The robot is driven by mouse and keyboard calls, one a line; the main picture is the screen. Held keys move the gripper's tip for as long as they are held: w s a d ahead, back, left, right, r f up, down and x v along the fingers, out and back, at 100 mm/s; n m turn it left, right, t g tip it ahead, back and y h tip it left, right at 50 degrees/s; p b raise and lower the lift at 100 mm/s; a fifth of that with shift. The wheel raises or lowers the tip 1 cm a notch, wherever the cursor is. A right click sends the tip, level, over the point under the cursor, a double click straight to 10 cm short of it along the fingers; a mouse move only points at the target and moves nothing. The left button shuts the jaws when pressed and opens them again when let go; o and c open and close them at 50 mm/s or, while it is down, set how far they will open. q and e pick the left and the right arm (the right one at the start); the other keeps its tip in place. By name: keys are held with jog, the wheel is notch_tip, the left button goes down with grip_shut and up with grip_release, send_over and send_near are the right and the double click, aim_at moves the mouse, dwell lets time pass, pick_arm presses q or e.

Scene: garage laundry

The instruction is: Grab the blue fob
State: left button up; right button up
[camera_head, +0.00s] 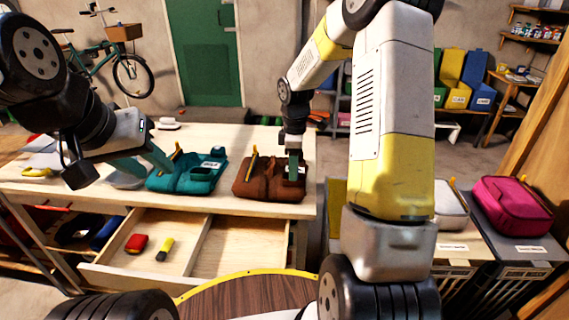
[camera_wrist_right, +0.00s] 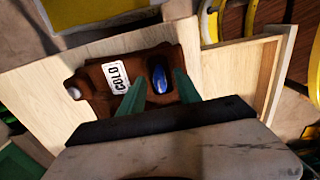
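The blue fob (camera_wrist_right: 159,78) is a small glossy oval. In the right wrist view it lies on the brown bag (camera_wrist_right: 143,56), beside a white COLD label (camera_wrist_right: 117,77). My right gripper (camera_wrist_right: 160,84) is open, with one green finger on each side of the fob in that view. I cannot tell whether the fingers touch it. In the head view my right gripper (camera_head: 294,165) points down at the brown bag (camera_head: 262,190), and the fob cannot be made out. My left gripper (camera_head: 147,161) is open and empty near the teal bag (camera_head: 203,178).
The wooden table (camera_head: 225,206) carries both bags. An open drawer (camera_head: 220,250) below holds a red item (camera_head: 136,243) and a yellow-and-black item (camera_head: 165,249). A pink bag (camera_head: 512,206) sits on a grey bin at the right.

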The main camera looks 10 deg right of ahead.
grip_shut()
jog(key=shift+r, duration=0.15)
